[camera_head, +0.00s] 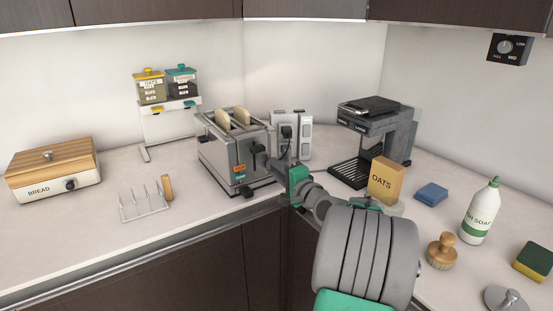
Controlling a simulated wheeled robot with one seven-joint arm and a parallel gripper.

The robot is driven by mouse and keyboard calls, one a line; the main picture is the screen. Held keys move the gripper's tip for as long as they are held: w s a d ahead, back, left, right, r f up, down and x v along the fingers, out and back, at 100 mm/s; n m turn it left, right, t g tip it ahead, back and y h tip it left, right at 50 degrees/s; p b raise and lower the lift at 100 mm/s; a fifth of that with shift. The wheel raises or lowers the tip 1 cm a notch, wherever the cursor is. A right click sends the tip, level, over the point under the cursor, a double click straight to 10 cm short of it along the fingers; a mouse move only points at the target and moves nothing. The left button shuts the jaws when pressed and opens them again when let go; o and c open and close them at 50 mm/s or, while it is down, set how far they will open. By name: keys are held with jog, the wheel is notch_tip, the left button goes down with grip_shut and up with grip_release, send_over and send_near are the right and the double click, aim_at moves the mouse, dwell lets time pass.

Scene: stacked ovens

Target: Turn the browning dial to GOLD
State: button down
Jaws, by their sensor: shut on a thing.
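The toaster (217,157) is a silver box on the counter by the corner, with two bread slices (240,117) standing in its slots. Its front carries an orange label (239,168) and a small green mark. My gripper (267,163) reaches in from the right and is shut at the right part of the toaster's front. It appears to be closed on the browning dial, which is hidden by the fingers. The dial's pointer and the GOLD marking cannot be read from here.
A wall outlet unit (301,133) stands close behind my gripper. A toast rack (143,205) and a bread box (52,179) are to the left.

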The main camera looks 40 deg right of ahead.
jog(key=m+p, duration=0.6)
jog(key=p, duration=0.1)
jog(key=shift+r, duration=0.25)
jog(key=shift+f+m+p, duration=0.2)
jog(key=shift+m+p, duration=0.85)
jog(key=shift+m, duration=0.05)
jog(key=c, duration=1.2)
grip_release()
jog(key=shift+o, duration=0.2)
jog(key=shift+s, duration=0.1)
jog(key=s, duration=0.7)
jog(key=shift+s+a+b, duration=0.2)
jog(key=shift+s+b, duration=0.1)
jog(key=shift+b, duration=0.1)
